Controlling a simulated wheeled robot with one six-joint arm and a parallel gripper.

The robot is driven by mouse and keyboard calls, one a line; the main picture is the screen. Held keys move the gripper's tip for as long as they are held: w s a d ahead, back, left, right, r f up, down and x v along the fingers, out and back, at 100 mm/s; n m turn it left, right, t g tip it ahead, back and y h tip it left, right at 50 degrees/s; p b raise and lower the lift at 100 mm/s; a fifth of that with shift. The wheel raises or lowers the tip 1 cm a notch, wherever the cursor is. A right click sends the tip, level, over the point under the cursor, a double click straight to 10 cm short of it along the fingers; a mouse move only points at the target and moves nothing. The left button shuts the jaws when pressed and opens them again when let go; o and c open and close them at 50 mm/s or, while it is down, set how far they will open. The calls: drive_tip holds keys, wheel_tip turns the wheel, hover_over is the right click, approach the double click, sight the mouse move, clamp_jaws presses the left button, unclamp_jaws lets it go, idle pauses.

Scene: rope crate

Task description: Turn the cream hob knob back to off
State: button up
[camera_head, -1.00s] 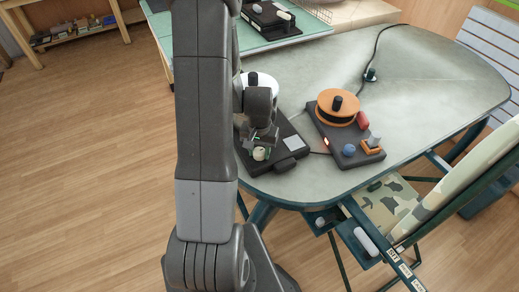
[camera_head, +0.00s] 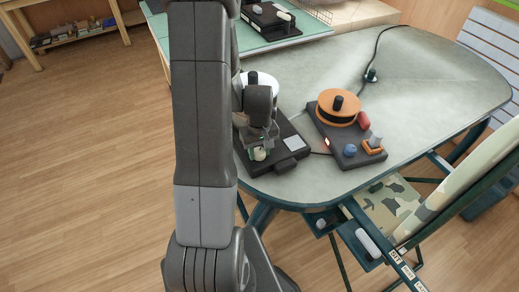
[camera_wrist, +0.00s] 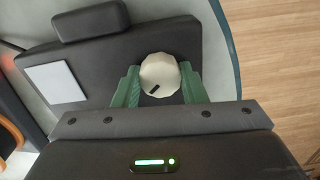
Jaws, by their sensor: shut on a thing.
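The cream hob knob (camera_wrist: 160,73) is a faceted round knob with a short black mark near its lower edge in the wrist view. It sits on a dark hob (camera_wrist: 172,40), and in the head view it shows at the hob's near end (camera_head: 259,154). My gripper (camera_wrist: 160,80) has its green fingers on either side of the knob and is shut on it. In the head view my gripper (camera_head: 262,146) is above the near end of the hob, and my arm hides part of the hob's left side.
The table (camera_head: 430,85) is mostly clear farther right. A camouflage chair (camera_head: 390,207) stands at the near edge.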

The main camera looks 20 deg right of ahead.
drive_tip(key=shift+s+a+f+n+b, duration=0.1)
drive_tip(key=shift+n+b, duration=0.05)
drive_tip(key=shift+n, duration=0.7)
drive_tip(key=shift+s+f+n+b, duration=0.1)
drive_tip(key=shift+n+b, duration=0.05)
drive_tip(key=shift+n, duration=0.7)
drive_tip(key=o, duration=1)
drive_tip(key=shift+w+r, duration=0.15)
drive_tip(key=shift+w, duration=0.05)
drive_tip(key=c, duration=1)
drive_tip(key=o, duration=1)
drive_tip(key=shift+r, duration=0.15)
